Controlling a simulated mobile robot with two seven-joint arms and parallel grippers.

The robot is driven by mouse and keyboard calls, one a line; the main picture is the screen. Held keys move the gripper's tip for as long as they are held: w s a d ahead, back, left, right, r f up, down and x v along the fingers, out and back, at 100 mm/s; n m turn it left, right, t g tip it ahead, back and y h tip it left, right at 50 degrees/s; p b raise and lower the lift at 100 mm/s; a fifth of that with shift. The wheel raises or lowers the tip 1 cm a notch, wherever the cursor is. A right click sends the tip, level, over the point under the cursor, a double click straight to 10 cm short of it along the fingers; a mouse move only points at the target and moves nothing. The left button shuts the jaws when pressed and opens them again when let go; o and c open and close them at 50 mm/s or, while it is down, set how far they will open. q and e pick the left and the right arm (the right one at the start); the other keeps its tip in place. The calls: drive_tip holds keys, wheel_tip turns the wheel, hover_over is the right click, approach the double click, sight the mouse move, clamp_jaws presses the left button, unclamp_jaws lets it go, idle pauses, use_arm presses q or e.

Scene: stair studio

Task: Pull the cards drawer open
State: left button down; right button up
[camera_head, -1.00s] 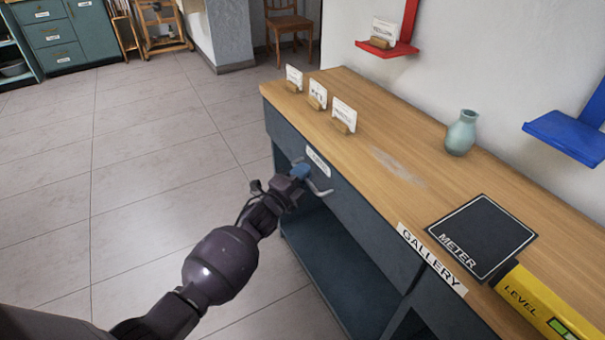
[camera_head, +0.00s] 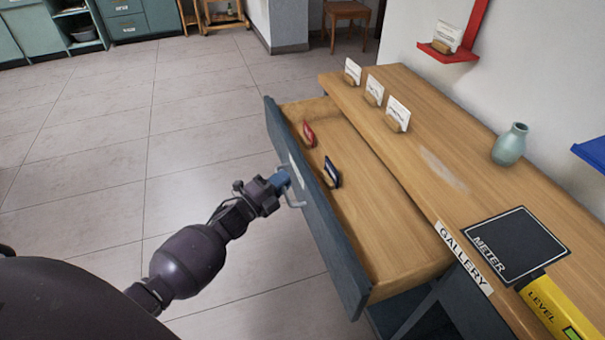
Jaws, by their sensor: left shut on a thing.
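The cards drawer (camera_head: 385,245) stands well open from the wooden-topped counter (camera_head: 450,150). Its dark blue-grey front faces left, with a white label and a metal handle (camera_head: 297,204). My left gripper (camera_head: 283,181) is at the front and shut on the handle; its fingertips partly hide the handle. My right gripper is not in view.
Several card holders (camera_head: 374,90) stand on the countertop's far end. A pale vase (camera_head: 510,146), a black METER pad (camera_head: 515,245) and a yellow LEVEL tool (camera_head: 560,310) are on the right. Tiled floor left of the drawer is clear.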

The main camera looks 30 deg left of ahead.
use_arm(q)
drive_tip(key=shift+s+a, duration=0.5)
drive_tip(key=shift+s, duration=0.2)
drive_tip(key=shift+s+a, duration=0.5)
drive_tip(key=shift+s, duration=0.15)
drive_tip(key=c, duration=1.4)
unclamp_jaws()
drive_tip(key=shift+c, duration=0.2)
drive_tip(key=p+v, duration=0.1)
drive_tip(key=v, duration=0.9)
drive_tip(key=shift+s, duration=0.4)
drive_tip(key=shift+a, duration=0.1)
